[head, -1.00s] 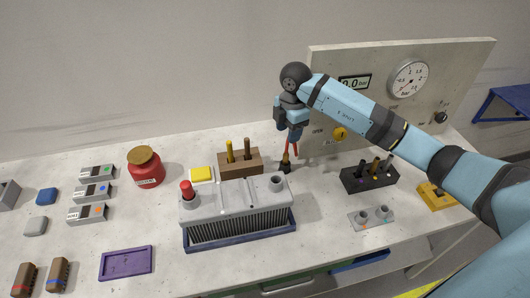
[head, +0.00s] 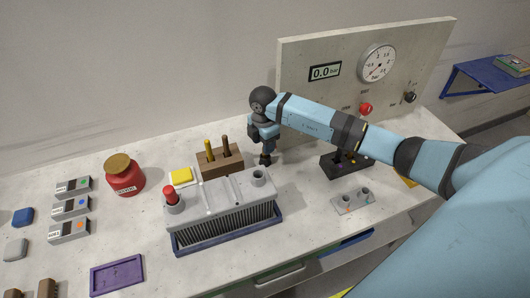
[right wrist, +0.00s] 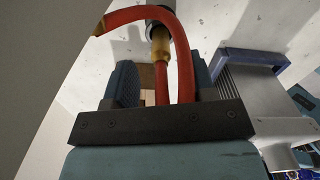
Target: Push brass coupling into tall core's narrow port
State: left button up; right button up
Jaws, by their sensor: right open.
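The brass coupling (right wrist: 160,45) is on a red hose (right wrist: 185,65) in the right wrist view, its end at a dark holder. In the head view that dark holder (head: 265,160) stands behind the core. My right gripper (head: 264,147) is low over it. In the right wrist view its fingers (right wrist: 165,85) are apart, with two strands of hose between them. A grey finned core (head: 222,215) has an open port (head: 259,175) on its right end and a red plug (head: 170,193) on its left end. My left gripper is out of view.
The core sits in a blue tray (head: 228,237). A wooden block (head: 221,165) with upright pegs is close left of my gripper. A black tool rack (head: 335,168) and a grey two-socket block (head: 352,202) lie to the right. A gauge panel (head: 300,100) stands behind.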

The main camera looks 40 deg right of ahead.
jog(key=shift+s+d+f, duration=0.1)
jog(key=shift+d+f, duration=0.1)
jog(key=shift+f, duration=1.75)
grip_shut()
jog(key=shift+r, duration=0.1)
